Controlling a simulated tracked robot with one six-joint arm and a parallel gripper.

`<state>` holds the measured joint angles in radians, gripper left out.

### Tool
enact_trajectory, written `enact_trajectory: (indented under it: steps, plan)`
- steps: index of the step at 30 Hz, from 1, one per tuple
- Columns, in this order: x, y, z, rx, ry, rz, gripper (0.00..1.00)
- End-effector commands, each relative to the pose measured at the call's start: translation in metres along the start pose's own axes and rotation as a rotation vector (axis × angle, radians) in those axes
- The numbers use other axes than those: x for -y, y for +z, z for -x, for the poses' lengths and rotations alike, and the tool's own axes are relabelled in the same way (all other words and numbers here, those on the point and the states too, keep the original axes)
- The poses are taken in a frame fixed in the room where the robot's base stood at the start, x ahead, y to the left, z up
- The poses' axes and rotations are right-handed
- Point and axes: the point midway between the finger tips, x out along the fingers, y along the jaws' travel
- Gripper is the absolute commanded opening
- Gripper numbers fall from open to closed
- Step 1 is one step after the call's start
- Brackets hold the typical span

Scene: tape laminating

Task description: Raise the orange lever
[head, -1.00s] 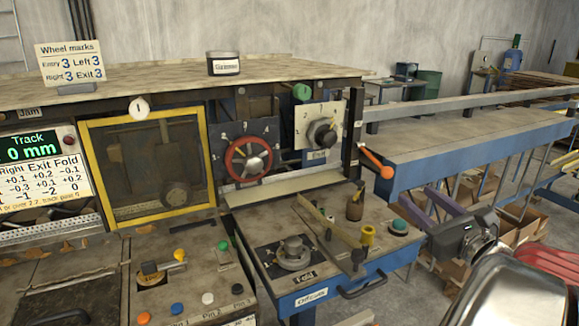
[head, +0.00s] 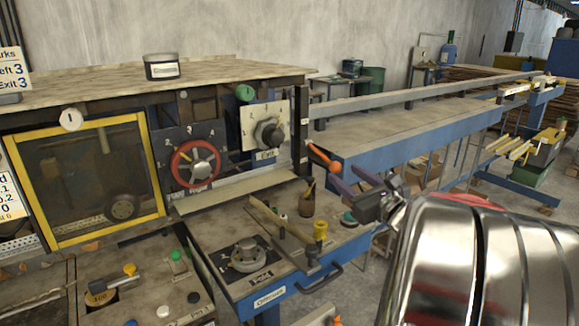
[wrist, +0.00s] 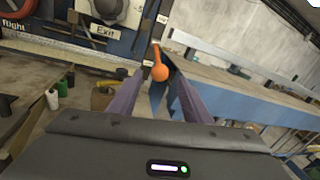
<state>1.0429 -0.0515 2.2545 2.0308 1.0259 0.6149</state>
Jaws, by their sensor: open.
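The orange lever (head: 322,156) has a rounded orange knob on a short arm. It juts from the dark post at the right end of the machine and points down and to the right. In the wrist view the orange knob (wrist: 160,70) hangs just beyond the fingertips, between the two purple fingers. My gripper (head: 347,178) is open and empty, just to the right of and below the knob in the head view. The open fingers also show in the wrist view (wrist: 157,85). Whether either finger touches the knob cannot be told.
A white "Exit" dial plate (head: 264,128) and a red handwheel (head: 195,163) are left of the lever. A long blue-sided table (head: 420,150) runs off right.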

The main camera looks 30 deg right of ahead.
Motion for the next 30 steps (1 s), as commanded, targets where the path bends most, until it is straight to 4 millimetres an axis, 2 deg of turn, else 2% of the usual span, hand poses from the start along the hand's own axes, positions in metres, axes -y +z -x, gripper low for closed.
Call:
enact_trajectory:
  steps: [6,12,23,30]
  plan:
    - [-0.002,0.000,-0.034,0.000,0.005,-0.001,0.44]
    - [-0.001,0.000,-0.056,0.000,0.003,-0.001,0.44]
    - [-0.001,0.000,-0.061,0.000,0.002,0.000,0.44]
    - [-0.002,0.000,-0.061,0.001,0.003,0.000,0.29]
